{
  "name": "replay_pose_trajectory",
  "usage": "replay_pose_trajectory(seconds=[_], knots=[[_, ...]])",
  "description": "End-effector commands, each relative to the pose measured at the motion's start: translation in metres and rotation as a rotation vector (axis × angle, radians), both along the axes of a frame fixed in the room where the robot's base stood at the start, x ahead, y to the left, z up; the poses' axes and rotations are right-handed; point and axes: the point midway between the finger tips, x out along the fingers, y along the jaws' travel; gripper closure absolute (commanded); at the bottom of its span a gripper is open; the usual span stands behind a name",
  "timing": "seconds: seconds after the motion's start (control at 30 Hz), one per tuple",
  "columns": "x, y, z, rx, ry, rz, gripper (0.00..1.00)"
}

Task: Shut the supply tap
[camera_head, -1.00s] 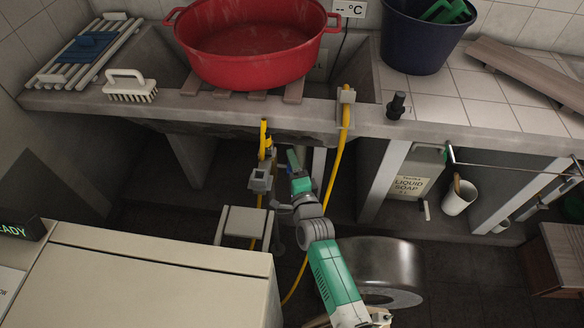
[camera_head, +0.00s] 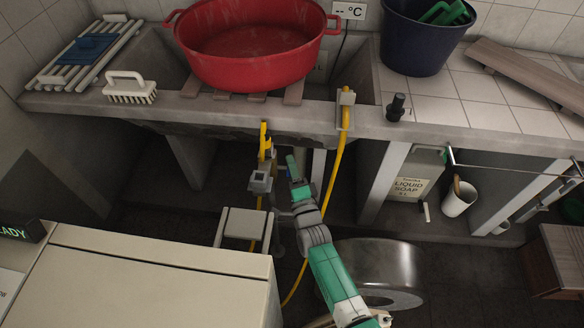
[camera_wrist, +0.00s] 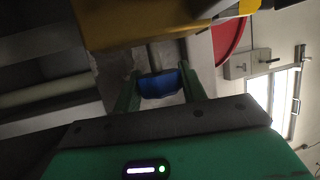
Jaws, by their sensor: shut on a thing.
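A blue tap handle (camera_wrist: 160,83) sits between the two green fingers of my gripper (camera_wrist: 160,90) in the wrist view. The fingers are closed on its sides. A pale stem or pipe runs up from behind the handle. In the head view, my gripper (camera_head: 293,168) is below the front edge of the concrete washtub (camera_head: 240,112), just right of the yellow pipe fittings. The handle is hidden there behind my gripper, and I cannot make out the tap body.
A yellow hose (camera_head: 337,170) hangs close to the right of my arm. A grey box (camera_head: 260,181) on the yellow pipe is close to the left. A small stool (camera_head: 243,222) and a steel drum (camera_head: 375,270) stand below. A red basin (camera_head: 255,50) rests on top.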

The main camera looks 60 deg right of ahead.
Motion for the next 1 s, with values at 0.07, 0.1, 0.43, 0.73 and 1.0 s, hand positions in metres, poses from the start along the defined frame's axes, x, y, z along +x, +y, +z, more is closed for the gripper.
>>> replay_pose_trajectory(seconds=[0.07, 0.1, 0.43, 0.73, 1.0], knots=[[0.0007, -0.0003, -0.0013, -0.052, -0.014, 0.001, 0.81], [0.0008, -0.0004, -0.0010, -0.078, -0.022, 0.001, 0.81], [0.0011, 0.0002, -0.0006, -0.221, -0.069, 0.001, 0.81], [0.0005, 0.0000, -0.0003, -0.275, -0.087, 0.001, 0.81], [0.0000, 0.0000, -0.0001, -0.283, -0.090, 0.000, 0.81]])
